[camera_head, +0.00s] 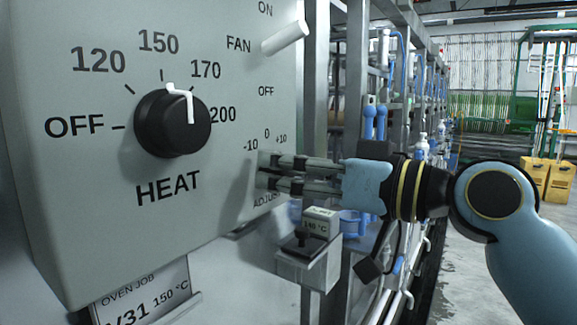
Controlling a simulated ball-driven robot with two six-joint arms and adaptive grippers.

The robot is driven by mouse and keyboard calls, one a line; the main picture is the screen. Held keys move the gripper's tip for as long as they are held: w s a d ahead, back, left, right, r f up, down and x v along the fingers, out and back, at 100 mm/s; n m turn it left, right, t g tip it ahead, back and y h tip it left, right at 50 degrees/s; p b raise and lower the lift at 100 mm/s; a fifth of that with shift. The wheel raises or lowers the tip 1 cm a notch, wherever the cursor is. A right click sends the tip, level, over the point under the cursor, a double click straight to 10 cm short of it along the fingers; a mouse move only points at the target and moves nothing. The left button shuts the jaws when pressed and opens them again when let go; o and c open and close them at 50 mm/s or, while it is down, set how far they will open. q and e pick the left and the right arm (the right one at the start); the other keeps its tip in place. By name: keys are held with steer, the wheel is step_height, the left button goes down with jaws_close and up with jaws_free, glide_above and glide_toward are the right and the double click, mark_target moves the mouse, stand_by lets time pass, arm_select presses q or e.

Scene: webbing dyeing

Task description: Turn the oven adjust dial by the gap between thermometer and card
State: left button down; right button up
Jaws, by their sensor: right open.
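The grey oven panel (230,75) fills the left. Its ADJUST scale, marked -10, 0 and +10, is at the lower right; the adjust dial itself is hidden by my fingers. My right gripper (270,173) is open, with its fingertips at that dial's place; I cannot tell whether they touch it. The oven job card (145,297), below the panel and partly cut off, reads 150 °C. The small thermometer box (311,250), below my gripper, seems to read 140 °C in small print. My left gripper is not in view.
The black HEAT dial (160,137) has its white pointer near the top, between 150 and 170. A white FAN lever (285,38) sticks out above my gripper. Metal frame posts and blue fittings stand behind my right arm. Yellow boxes (547,180) stand far right.

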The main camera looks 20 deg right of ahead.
steer(key=shift+w+a, duration=0.15)
steer(key=shift+w, duration=0.05)
steer(key=c, duration=1.1)
steer(key=shift+c, duration=0.2)
steer(key=shift+m, duration=0.3)
steer(key=m+p, duration=0.2)
steer(key=m, duration=0.1)
steer(key=shift+r, duration=0.1)
steer(key=shift+m+p, duration=1.4)
steer(key=shift+m, duration=0.8)
